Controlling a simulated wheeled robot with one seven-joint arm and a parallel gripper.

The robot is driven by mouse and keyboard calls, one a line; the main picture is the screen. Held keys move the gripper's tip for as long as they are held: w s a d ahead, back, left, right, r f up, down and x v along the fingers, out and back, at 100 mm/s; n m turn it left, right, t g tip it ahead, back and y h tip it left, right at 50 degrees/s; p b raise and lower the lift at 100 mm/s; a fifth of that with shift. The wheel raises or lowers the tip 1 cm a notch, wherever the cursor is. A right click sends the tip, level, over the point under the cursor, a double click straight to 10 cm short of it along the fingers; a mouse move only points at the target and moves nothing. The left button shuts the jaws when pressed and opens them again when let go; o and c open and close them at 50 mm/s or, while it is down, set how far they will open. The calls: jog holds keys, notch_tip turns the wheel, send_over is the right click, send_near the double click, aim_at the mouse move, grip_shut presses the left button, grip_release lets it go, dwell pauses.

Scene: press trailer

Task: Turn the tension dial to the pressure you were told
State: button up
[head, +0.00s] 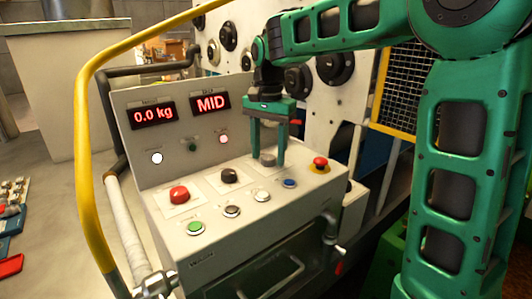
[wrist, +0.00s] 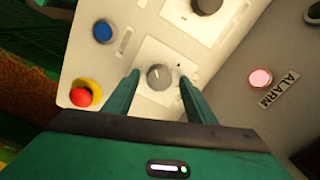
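A control box has a sloped top panel (head: 205,209) with knobs and buttons. A small grey dial (head: 267,159) sits on a pale square plate at the panel's right part; in the wrist view the dial (wrist: 159,77) has a light pointer mark. My gripper (head: 267,160) points down over this dial. Its two green fingers are apart, one on each side of the dial, with clear gaps in the wrist view (wrist: 158,80). I cannot tell how high the fingertips are above the panel. Displays read "0.0 kg" (head: 153,114) and "MID" (head: 210,103).
A red mushroom button (head: 320,163) on yellow and a blue button (head: 289,183) are near the gripper. A yellow rail (head: 84,150) runs along the left. A lit alarm lamp (wrist: 260,78) shows.

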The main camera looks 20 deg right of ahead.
aim_at(268, 157)
jog(key=shift+r, duration=0.1)
notch_tip(268, 157, up, 11)
jog(key=shift+f, duration=0.2)
dwell(0.5)
